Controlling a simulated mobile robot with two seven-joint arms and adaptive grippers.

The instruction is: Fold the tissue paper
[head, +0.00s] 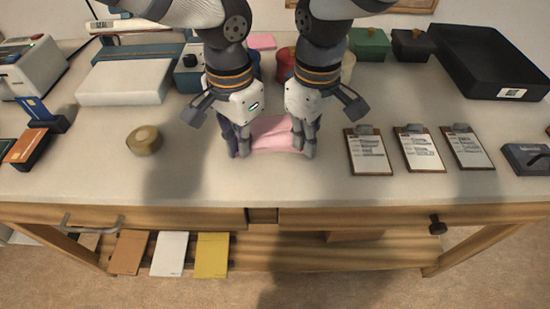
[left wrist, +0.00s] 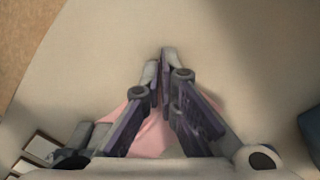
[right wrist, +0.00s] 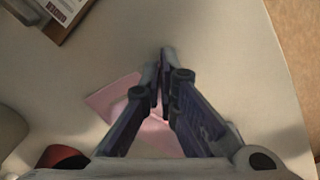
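The pink tissue paper (head: 273,135) lies low at the front middle of the table, between my two grippers. My left gripper (head: 239,153) is at its left edge with the fingers shut on it; pink paper shows between the fingers in the left wrist view (left wrist: 154,138). My right gripper (head: 304,153) is at its right edge, also with the fingers shut on it; the paper shows beside and between the fingers in the right wrist view (right wrist: 110,98). The fingers hide the exact pinch points, and my arms hide the paper's far part.
A tape roll (head: 144,140) lies to the left and several clipboards (head: 369,152) to the right. A white box (head: 124,82), a blue device (head: 189,76) and a black tray (head: 487,62) stand behind. The table's front edge is clear near the paper.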

